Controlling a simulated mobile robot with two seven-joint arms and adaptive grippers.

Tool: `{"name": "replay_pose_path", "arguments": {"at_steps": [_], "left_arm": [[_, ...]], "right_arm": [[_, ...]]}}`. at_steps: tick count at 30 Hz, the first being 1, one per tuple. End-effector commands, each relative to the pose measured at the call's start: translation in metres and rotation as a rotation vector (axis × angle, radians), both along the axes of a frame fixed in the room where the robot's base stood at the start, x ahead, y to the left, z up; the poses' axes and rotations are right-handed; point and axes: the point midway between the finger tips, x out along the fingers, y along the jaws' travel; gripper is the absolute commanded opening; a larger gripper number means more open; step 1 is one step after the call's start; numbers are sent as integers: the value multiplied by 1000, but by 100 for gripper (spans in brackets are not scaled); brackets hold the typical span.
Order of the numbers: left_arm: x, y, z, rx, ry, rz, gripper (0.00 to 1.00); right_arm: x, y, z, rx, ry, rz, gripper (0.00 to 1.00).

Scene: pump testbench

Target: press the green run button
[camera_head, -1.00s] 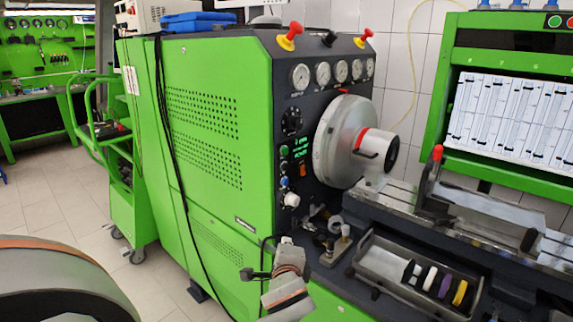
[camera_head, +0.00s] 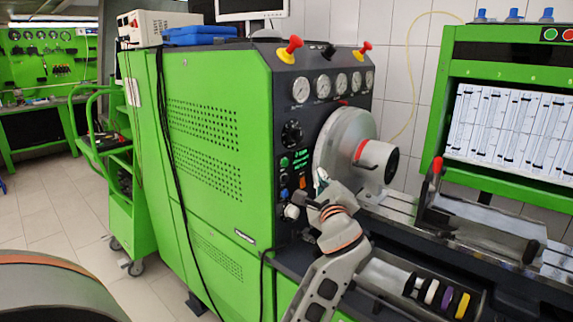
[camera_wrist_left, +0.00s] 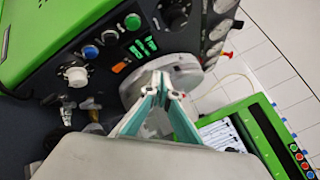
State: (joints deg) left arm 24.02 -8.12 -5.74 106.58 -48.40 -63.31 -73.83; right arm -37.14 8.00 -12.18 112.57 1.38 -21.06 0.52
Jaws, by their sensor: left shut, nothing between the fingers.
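A round green button (camera_head: 284,161) is on the dark control panel (camera_head: 318,112) of the green machine, below the black knob and above a blue button. My right gripper is not in view.
A white knob (camera_head: 291,211), a blue button (camera_head: 284,192) and an orange switch (camera_head: 302,182) sit close by on the panel. The round metal chuck (camera_head: 343,145) is right of the gripper. A tray with coloured rings (camera_head: 442,298) lies below.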

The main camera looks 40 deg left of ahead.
Motion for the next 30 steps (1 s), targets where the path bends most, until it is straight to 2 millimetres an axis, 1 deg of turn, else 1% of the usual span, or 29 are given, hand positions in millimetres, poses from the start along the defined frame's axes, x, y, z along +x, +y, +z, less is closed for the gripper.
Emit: {"name": "replay_pose_path", "arguments": {"at_steps": [5, 8, 20, 21, 24, 30], "left_arm": [[0, 3, 0, -1, 0, 1, 0], [1, 9, -1, -1, 1, 1, 0], [4, 60, -1, 0, -1, 1, 0], [5, 64, 0, -1, 1, 1, 0], [6, 75, 2, -1, 1, 1, 0], [6, 86, 1, 0, 0, 0, 0]], "right_arm": [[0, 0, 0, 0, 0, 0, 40], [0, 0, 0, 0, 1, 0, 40], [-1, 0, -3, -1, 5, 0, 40], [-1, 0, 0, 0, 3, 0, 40], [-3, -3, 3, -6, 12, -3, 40], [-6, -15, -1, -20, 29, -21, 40]]}}
